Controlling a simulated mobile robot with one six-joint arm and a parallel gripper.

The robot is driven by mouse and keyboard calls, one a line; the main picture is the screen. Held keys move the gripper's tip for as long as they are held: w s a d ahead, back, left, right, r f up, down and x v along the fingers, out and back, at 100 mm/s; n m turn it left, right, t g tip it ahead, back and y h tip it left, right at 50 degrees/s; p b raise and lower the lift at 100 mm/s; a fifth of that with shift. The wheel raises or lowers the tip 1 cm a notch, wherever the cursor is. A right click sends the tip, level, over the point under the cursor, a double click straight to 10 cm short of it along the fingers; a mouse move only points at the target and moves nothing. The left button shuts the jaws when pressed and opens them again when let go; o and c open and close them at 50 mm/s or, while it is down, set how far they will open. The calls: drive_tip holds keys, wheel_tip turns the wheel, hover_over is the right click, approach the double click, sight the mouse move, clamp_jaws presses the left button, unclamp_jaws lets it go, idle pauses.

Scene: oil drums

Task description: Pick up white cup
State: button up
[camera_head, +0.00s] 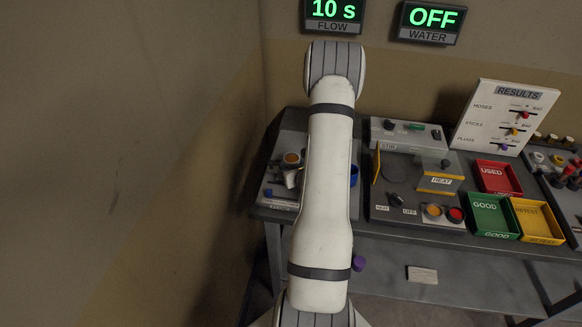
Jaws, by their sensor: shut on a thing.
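My own white arm fills the middle of the view and hides part of the bench's left station. My gripper is not visible; the upper arm covers the space behind it. Just left of the arm, a small round thing with an orange-brown top (292,158) shows. Beneath it is a small pale piece (290,178), partly hidden by the arm. I cannot tell whether this piece is the white cup or something else. No white cup can be clearly made out.
The grey bench (400,228) holds a stir and heat station (398,172), a red USED tray (497,177), a green GOOD tray (490,216) and a yellow RETEST tray (537,220). A blue container (354,176) shows right of my arm. A wall (120,160) stands close on the left.

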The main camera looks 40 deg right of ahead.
sight(291, 158)
drive_tip(key=shift+r+b, duration=0.8)
drive_tip(key=shift+r, duration=3.95)
drive_tip(key=shift+a+r, duration=0.1)
